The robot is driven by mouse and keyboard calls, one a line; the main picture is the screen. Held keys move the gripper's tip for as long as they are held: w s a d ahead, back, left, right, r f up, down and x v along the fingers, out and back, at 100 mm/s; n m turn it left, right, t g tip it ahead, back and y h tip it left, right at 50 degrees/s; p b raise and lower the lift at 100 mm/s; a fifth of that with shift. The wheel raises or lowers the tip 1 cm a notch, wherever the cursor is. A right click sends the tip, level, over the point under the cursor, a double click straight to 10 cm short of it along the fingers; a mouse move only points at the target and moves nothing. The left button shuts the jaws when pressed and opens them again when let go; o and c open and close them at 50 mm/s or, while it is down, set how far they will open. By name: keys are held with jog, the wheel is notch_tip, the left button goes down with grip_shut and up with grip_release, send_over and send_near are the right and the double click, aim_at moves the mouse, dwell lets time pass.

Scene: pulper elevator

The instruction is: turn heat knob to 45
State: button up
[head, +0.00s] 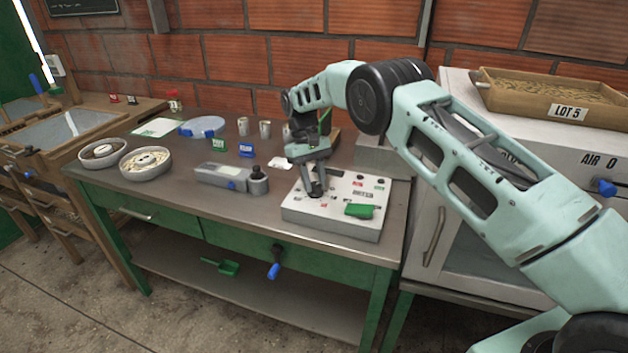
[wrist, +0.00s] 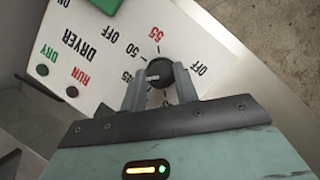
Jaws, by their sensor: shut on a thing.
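The white dryer control box (head: 330,227) stands on the bench, below my gripper (head: 314,190). In the wrist view its panel (wrist: 100,28) appears upside down, with OFF, 45, 50 and a red 55 around a black heat knob (wrist: 165,69). My gripper (wrist: 160,90) is shut on this knob, one finger on each side. A pale mark on the knob lies on its left side, toward the 45, but the fingers partly hide the dial and I cannot tell its exact reading. In the head view my gripper hides the knob.
A green piece (head: 359,211) lies on the panel's right part. A grey device (head: 222,178) and several small tins stand left of the box. The white cabinet (head: 480,240) with a wooden tray (head: 550,98) stands to the right. The bench front is mostly clear.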

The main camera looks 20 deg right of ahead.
jog(key=shift+m, duration=0.4)
jog(key=o, duration=1)
jog(key=shift+r, duration=0.1)
